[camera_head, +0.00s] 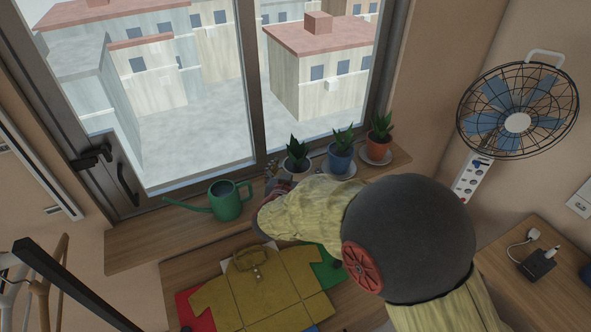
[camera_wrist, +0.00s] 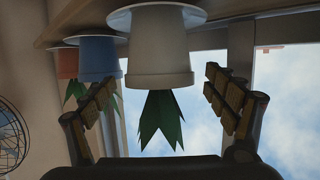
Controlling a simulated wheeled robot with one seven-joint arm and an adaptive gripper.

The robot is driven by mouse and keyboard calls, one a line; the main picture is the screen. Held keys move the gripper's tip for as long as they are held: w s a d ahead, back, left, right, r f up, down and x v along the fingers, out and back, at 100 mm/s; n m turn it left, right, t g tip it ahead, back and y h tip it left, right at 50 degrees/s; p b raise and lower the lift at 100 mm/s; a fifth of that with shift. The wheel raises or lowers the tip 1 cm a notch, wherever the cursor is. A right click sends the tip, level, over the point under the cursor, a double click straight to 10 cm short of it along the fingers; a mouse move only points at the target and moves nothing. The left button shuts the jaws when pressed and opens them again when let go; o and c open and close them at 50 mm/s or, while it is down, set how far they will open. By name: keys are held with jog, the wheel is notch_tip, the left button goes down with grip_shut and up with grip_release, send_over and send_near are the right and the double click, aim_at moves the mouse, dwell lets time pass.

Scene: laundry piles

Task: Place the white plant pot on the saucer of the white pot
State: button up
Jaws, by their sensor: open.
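The white plant pot (camera_head: 291,166) with a green plant stands upright on the windowsill, left of the other pots. In the wrist view, which is upside down, the white pot (camera_wrist: 160,50) is in the middle with its leaves pointing down the picture. Its pale saucer (camera_wrist: 118,17) shows as a wider rim at the pot's base, roughly centred on it; the pot appears to rest on it. My gripper (camera_wrist: 161,82) is open, its fingers apart on either side of the pot with visible gaps. In the head view my arm hides most of the gripper and the saucer.
A blue pot (camera_head: 341,160) and an orange pot (camera_head: 378,144) stand on saucers to the right. A green watering can (camera_head: 226,203) is on the sill (camera_head: 150,240) to the left. A yellow garment (camera_head: 265,285) lies below. A fan (camera_head: 517,122) hangs at right.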

jog(key=p+v, duration=0.3)
jog(key=v, duration=0.9)
notch_tip(320, 180, up, 7)
jog(key=w+a+n+y, duration=0.1)
jog(key=w+y, duration=0.1)
jog(key=y, duration=0.3)
jog(key=s+d+r+n+g+y, duration=0.2)
jog(key=s+d+r+g+y, duration=0.1)
jog(key=s+r, duration=0.25)
jog(key=s+d+f+g+h, duration=0.1)
jog(key=s+d+g+h, duration=0.1)
jog(key=s+d, duration=0.6)
jog(key=s+d+f+g+h, duration=0.1)
jog(key=s+d+g+h, duration=0.1)
jog(key=s+d, duration=0.6)
jog(key=s+g, duration=0.1)
jog(key=s, duration=0.5)
jog(key=shift+s+d, duration=0.2)
jog(key=shift+s, duration=0.15)
jog(key=shift+f+b, duration=0.1)
jog(key=shift+b, duration=0.2)
jog(key=shift+f+b, duration=0.95)
jog(key=shift+b, duration=0.05)
